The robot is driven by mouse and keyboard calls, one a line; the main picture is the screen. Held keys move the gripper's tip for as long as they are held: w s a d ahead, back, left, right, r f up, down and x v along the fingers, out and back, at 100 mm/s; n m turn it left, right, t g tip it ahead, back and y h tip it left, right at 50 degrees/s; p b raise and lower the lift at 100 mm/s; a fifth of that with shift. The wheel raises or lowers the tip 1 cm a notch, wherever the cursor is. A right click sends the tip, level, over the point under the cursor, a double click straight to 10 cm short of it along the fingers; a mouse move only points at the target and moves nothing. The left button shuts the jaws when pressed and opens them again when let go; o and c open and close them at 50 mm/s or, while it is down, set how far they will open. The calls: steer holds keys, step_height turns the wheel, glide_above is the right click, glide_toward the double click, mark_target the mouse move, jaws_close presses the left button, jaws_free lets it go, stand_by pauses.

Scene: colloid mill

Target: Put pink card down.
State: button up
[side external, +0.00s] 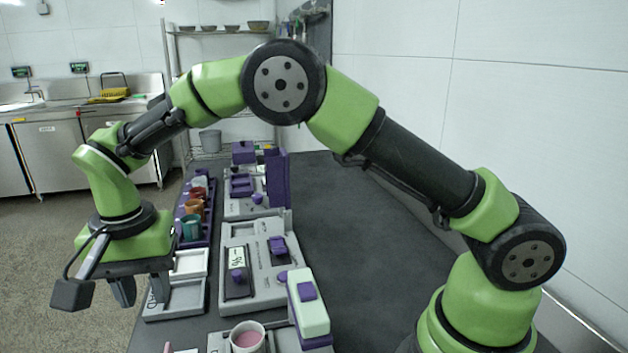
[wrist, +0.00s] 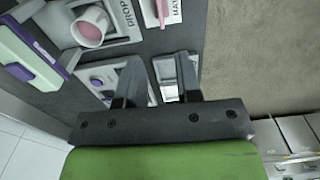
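A small pink piece (wrist: 162,10) shows at the top edge of the wrist view, on a white plate with partly cut-off lettering. A pink tip (side external: 167,348) shows at the bottom edge of the side view. I cannot tell whether either is the pink card. My gripper (side external: 141,290) hangs pointing down over the left edge of the dark bench, by a pale grey tray (side external: 183,299). In the wrist view its two fingers (wrist: 160,82) stand apart. No card is visible between them; part of the tray shows below.
A white cup with pink contents (side external: 247,340) stands near the bottom. A green-and-purple box (side external: 309,306) stands right of it. A grey scale-like unit (side external: 256,267) lies behind, and a purple rack (side external: 209,231) holds coloured cups. The bench's right side (side external: 365,245) is clear.

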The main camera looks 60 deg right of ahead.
steer(key=s+d+r+n+t+y, duration=0.1)
steer(key=s+d+r, duration=0.3)
steer(key=r, duration=0.3)
steer(key=s+d+r+n+t+y, duration=0.1)
steer(key=s+d+r+t, duration=0.15)
steer(key=d+r, duration=0.35)
steer(key=s+d+r+n+t, duration=0.1)
steer(key=s+d, duration=0.1)
steer(key=s, duration=0.6)
steer(key=s+d+r+n+t, duration=0.1)
steer(key=s+d+n+t, duration=0.1)
steer(key=s, duration=0.6)
steer(key=shift+d+r, duration=0.35)
steer(key=shift+r, duration=0.05)
steer(key=shift+t, duration=0.25)
